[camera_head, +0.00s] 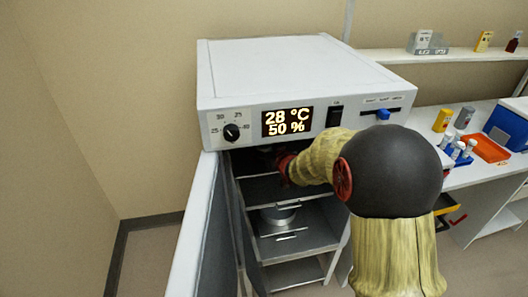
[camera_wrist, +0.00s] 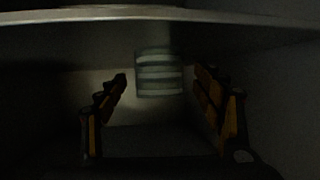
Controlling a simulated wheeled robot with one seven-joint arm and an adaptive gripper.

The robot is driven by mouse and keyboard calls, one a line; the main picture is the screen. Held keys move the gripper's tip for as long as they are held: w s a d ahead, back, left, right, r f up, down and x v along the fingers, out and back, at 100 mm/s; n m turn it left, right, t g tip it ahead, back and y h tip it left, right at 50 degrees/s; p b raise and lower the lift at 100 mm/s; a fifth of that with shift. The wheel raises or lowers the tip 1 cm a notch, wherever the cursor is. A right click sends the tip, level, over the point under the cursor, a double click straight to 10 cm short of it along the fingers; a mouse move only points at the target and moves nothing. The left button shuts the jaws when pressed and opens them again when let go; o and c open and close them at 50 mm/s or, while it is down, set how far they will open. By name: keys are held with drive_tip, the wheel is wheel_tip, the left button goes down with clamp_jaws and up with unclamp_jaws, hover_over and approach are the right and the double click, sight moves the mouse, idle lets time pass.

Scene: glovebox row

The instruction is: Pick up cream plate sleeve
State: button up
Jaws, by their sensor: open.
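A pale, banded block, apparently the cream plate sleeve (camera_wrist: 158,86), stands inside the dark compartment in the wrist view. My gripper (camera_wrist: 161,78) is open, with one finger to the left of the block and one to the right. The block appears beyond the fingertips, with gaps on both sides; I cannot tell the exact depth. In the head view my arm reaches into the upper part of the open incubator (camera_head: 305,75). The sleeve and my fingertips are hidden there.
The incubator's door (camera_head: 196,230) stands open at the left. A shelf edge (camera_wrist: 160,15) runs close above my gripper, with side walls left and right. A bench with an orange tray (camera_head: 486,149) is at the right.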

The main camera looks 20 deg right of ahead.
drive_tip(key=shift+c, duration=1.1)
drive_tip(key=c, duration=1.1)
drive_tip(key=shift+c, duration=0.2)
